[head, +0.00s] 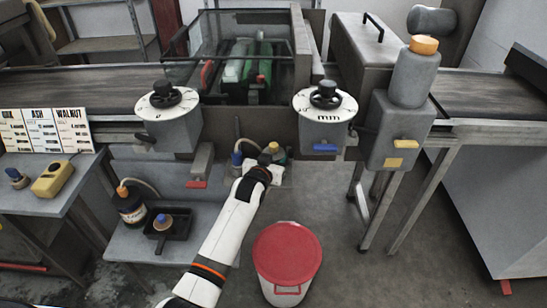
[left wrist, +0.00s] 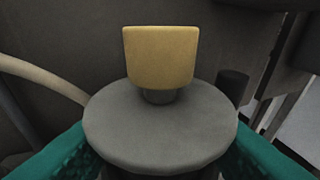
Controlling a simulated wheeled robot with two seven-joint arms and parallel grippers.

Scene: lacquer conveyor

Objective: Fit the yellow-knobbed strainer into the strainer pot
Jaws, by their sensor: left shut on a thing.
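The yellow-knobbed strainer (head: 272,147) is at the tip of my left gripper (head: 268,165), near the dark front of the conveyor. In the left wrist view its yellow knob (left wrist: 161,58) stands upright on a round grey top (left wrist: 160,125). Teal surfaces show on both sides below this top. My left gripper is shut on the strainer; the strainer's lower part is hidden. A small blue-topped vessel (head: 237,160) stands just left of the gripper, with a pale hose arching beside it. I cannot tell whether it is the strainer pot. My right gripper is not in view.
A low shelf at left holds a dark can (head: 130,208) and a black tray (head: 173,242) with a blue-knobbed piece. A red-lidded bin (head: 287,254) stands right of my left arm. Two dial units (head: 168,107) (head: 325,107) overhang the area.

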